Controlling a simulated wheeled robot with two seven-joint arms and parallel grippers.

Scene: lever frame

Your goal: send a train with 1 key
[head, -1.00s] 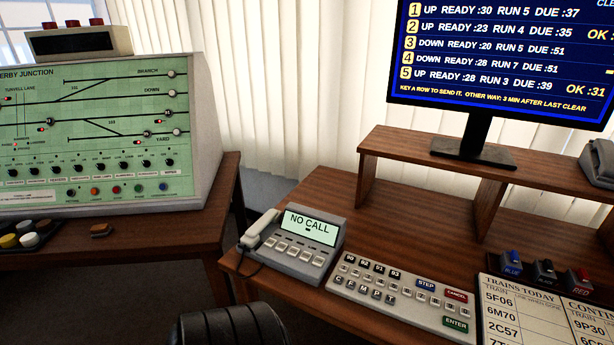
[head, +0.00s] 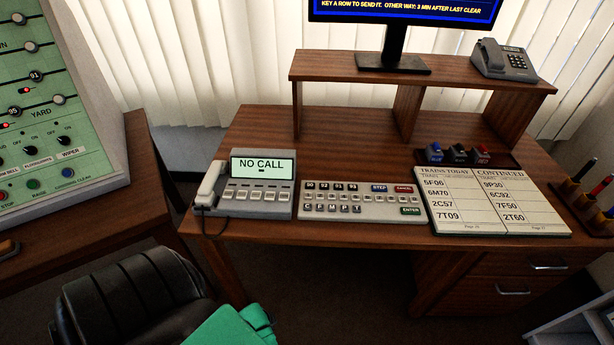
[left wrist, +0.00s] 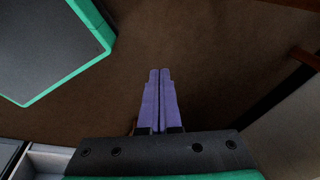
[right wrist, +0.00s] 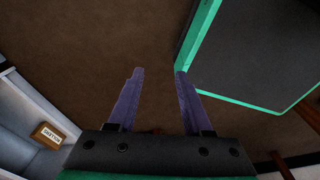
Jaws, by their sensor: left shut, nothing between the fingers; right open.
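A grey keypad (head: 362,203) lies on the desk in the head view. It has several small light keys, black number labels, a blue STEP label, a red CANCEL label and a green ENTER label. A monitor (head: 404,12) above the shelf shows only its bottom line, which says to key a row to send it; its rows are cut off. My left gripper (left wrist: 159,72) is shut and empty in the left wrist view. My right gripper (right wrist: 159,72) is open and empty in the right wrist view. Both are over brown floor, away from the keypad, and out of the head view.
A phone unit (head: 260,188) reading NO CALL stands left of the keypad, an open train book (head: 490,203) to its right. A grey telephone (head: 503,60) is on the wooden shelf (head: 322,67). A black chair (head: 128,300) is at lower left, beside the green panel (head: 40,100).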

